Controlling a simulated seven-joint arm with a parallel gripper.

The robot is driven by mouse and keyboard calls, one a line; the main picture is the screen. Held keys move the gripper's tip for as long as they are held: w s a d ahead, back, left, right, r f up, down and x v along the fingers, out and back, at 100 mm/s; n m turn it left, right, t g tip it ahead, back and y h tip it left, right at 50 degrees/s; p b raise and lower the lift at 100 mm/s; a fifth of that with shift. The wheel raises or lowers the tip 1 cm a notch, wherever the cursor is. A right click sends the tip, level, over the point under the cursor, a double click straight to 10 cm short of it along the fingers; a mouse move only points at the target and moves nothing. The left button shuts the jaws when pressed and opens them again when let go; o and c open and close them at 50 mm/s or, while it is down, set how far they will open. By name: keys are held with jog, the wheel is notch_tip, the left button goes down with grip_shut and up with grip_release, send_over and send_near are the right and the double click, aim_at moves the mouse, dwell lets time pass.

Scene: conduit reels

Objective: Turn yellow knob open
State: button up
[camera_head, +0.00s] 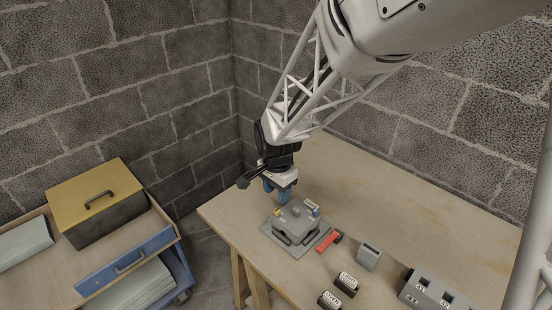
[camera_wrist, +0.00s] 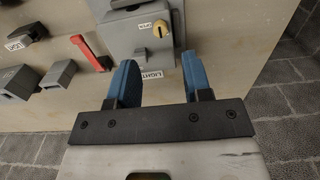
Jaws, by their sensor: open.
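The small yellow knob (camera_wrist: 160,29) sits on the face of a grey box (camera_wrist: 130,40) in the wrist view, beside a white label reading OPEN (camera_wrist: 145,26). In the head view the knob (camera_head: 277,212) shows as a small yellow spot on the left side of the grey box (camera_head: 297,222). My gripper (camera_wrist: 158,60) has two blue fingers spread apart with nothing between them. The knob lies beyond the fingertips, between their lines, and they appear apart from it. In the head view my gripper (camera_head: 278,191) is just behind and above the box.
A red lever (camera_head: 329,241) is beside the box. A grey block (camera_head: 369,258), labelled black blocks (camera_head: 346,284) and a grey box with square holes (camera_head: 428,291) lie to the right. A cart (camera_head: 155,240) with a yellow-lidded box (camera_head: 97,200) stands left. The table's back right is clear.

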aim_at(277, 210)
jog(key=shift+f, duration=0.1)
dwell(0.3)
jog(key=shift+f, duration=3.8)
grip_shut()
